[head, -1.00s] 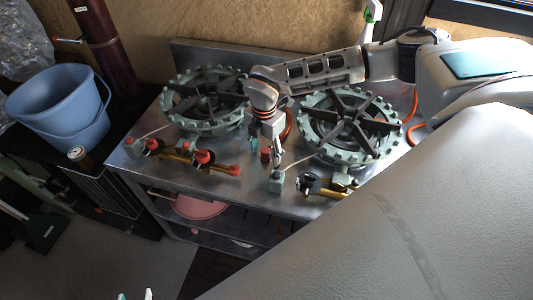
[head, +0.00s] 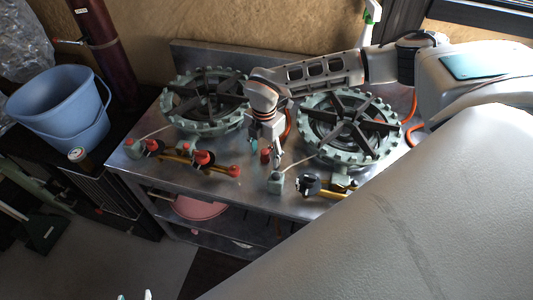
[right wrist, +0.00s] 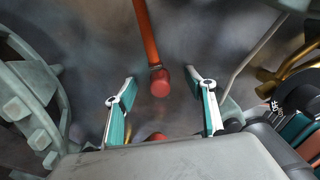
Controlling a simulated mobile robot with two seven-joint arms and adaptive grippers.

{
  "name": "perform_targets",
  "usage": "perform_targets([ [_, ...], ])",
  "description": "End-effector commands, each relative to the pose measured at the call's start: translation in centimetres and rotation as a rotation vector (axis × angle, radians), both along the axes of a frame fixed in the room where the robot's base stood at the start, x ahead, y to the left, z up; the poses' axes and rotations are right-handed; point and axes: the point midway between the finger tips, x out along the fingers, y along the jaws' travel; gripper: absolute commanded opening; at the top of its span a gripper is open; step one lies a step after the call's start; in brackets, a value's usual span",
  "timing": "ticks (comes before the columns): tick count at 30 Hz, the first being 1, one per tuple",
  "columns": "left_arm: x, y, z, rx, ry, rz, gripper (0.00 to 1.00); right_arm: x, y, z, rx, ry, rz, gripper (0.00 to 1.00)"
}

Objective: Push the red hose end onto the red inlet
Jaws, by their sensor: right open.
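My right gripper (head: 265,155) is open and points down over the metal table between the two burners. In the right wrist view, its fingers stand apart on either side of a red hose end (right wrist: 160,82) without touching it. An orange-red hose runs up from that end. The hose end (head: 265,156) also shows between the fingers in the head view. A brass pipe with a red tip, which looks like the red inlet (head: 234,171), lies to the left. Another red part (right wrist: 157,137) is half hidden by my gripper body. My left gripper (head: 135,297) barely shows, its two tips apart.
A left burner (head: 180,123) and a right burner (head: 315,154) flank the gripper. A small green block (head: 276,184) with a thin line and a black knob (head: 308,185) are close in front. A blue bucket (head: 55,105) stands at the left.

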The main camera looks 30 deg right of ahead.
Motion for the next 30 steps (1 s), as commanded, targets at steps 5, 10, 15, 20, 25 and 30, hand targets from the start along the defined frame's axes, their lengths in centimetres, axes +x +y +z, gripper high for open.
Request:
perform_targets([
  [5, -0.01, 0.01, -0.03, 0.0, 0.0, 0.0, 0.4, -0.02, 0.02, -0.03, 0.0, 0.001, 0.0, 0.55],
  [10, -0.06, 0.02, -0.11, 0.001, 0.002, 0.0, 0.4, -0.03, 0.01, -0.02, 0.0, 0.001, 0.0, 0.55],
  [15, -0.15, 0.04, -0.07, 0.001, 0.006, 0.0, 0.4, -0.03, 0.01, 0.03, 0.0, 0.001, 0.0, 0.55],
  [20, -0.15, 0.03, -0.05, 0.001, 0.006, 0.0, 0.4, -0.04, 0.01, -0.04, 0.0, 0.001, 0.0, 0.55],
  [25, -0.15, 0.02, -0.05, 0.001, 0.006, 0.0, 0.4, -0.03, 0.01, -0.04, 0.0, 0.001, 0.0, 0.39],
  [30, -0.11, 0.01, 0.01, 0.001, 0.005, 0.0, 0.4, -0.03, 0.01, -0.04, 0.0, 0.001, 0.0, 0.0],
])
